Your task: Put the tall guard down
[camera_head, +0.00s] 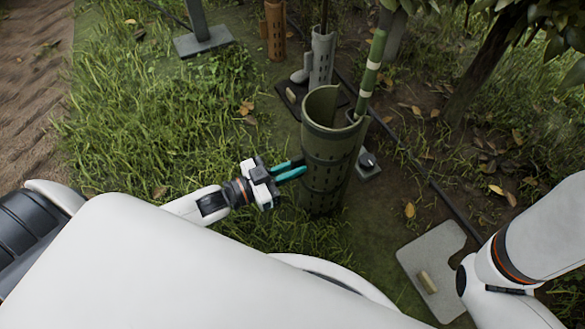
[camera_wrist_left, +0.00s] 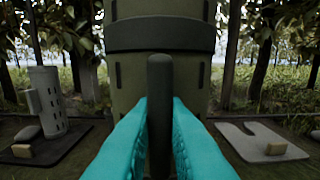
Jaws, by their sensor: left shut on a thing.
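The tall guard (camera_head: 328,150) is an olive-green, open-topped cylinder with rows of slots, upright in the middle of the head view. It also fills the centre of the left wrist view (camera_wrist_left: 128,72), with a band around it and a dark vertical handle bar (camera_wrist_left: 160,95). My left gripper (camera_head: 292,170) has teal fingers and is at the guard's left side. In the left wrist view its fingers (camera_wrist_left: 160,135) close on the handle bar from both sides. I cannot tell whether the guard's foot touches the grass. My right gripper is out of view.
A green-and-white banded stake (camera_head: 371,75) stands behind the guard. A shorter grey guard (camera_head: 321,58) and a rust-coloured guard (camera_head: 275,28) stand farther back. A notched grey slab (camera_head: 428,262) with a tan block lies right. A dark hose (camera_head: 410,160) crosses the soil. Grass at left is open.

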